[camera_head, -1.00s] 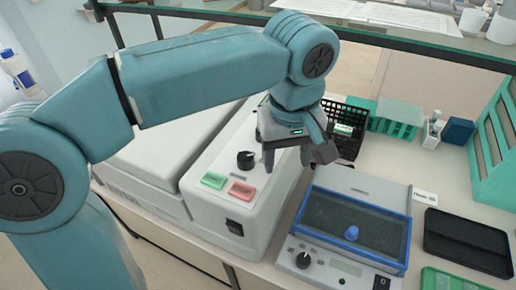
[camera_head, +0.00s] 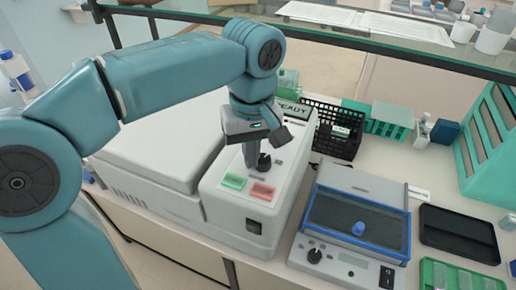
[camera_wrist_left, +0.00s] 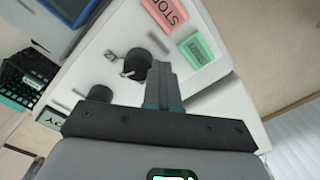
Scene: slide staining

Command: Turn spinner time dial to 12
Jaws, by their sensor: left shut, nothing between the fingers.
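A white machine (camera_head: 210,205) with a green button (camera_head: 233,182) and a red button (camera_head: 262,191) carries a black dial (camera_head: 264,161) on its sloped panel. My left gripper (camera_head: 251,163) points down at the panel right beside this dial and partly covers it. Its fingers are shut and empty. In the left wrist view the dial (camera_wrist_left: 137,66) with a pale pointer lies just beside the shut fingertips (camera_wrist_left: 160,68); I cannot tell whether they touch. A second black knob (camera_wrist_left: 100,93) shows behind the gripper there. The number the dial points to is too small to read. My right gripper is out of view.
A black basket (camera_head: 335,130) and a green rack (camera_head: 390,120) stand behind. A black tray (camera_head: 460,235) lies at right. A glass shelf (camera_head: 300,30) crosses above the back.

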